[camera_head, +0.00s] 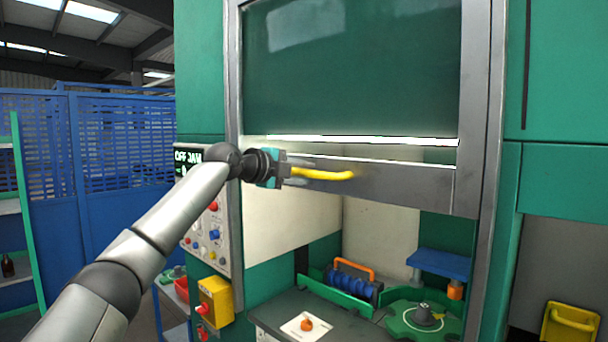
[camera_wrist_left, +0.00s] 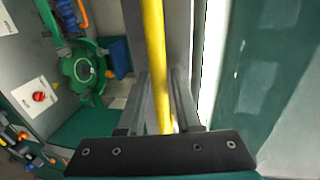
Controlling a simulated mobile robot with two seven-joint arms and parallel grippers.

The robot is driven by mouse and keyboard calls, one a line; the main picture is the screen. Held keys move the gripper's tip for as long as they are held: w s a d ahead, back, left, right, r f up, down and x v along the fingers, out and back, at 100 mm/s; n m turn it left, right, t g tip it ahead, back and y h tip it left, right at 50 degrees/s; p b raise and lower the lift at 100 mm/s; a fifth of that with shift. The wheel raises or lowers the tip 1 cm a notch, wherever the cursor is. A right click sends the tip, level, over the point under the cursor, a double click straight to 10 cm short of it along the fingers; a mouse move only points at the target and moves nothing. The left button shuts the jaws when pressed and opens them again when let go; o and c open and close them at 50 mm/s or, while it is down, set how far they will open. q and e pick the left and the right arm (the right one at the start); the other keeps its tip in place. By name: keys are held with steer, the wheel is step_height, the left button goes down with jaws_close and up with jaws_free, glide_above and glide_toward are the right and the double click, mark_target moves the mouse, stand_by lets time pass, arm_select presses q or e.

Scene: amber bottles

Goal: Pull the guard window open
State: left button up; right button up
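The guard window (camera_head: 360,75) is a dark green pane in a grey metal frame on the green machine. Its bottom rail (camera_head: 405,184) stands well above the work surface, with an open gap beneath. A yellow bar handle (camera_head: 338,175) is on this rail; it also runs upward in the left wrist view (camera_wrist_left: 154,40). My left gripper (camera_head: 308,172) is at the handle's left part, with the bar between its fingers (camera_wrist_left: 161,85). The fingers look closed on the bar. The glass shows at the right of the wrist view (camera_wrist_left: 255,75). My right gripper is not in view.
A control panel (camera_head: 212,235) stands left of the opening. A yellow bin (camera_head: 570,324) is lower right.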

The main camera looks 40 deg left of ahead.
arm_select(q)
steer(key=shift+o, duration=1.2)
steer(key=shift+f, duration=0.1)
steer(key=shift+s+a, duration=0.1)
steer(key=shift+s, duration=0.2)
steer(key=s+r+b, duration=0.3)
steer(key=s+b, duration=0.4)
steer(key=s, duration=0.7)
steer(key=shift+s+a+b, duration=0.15)
steer(key=shift+s+b, duration=0.05)
steer(key=shift+b, duration=0.15)
steer(key=shift+w, duration=0.1)
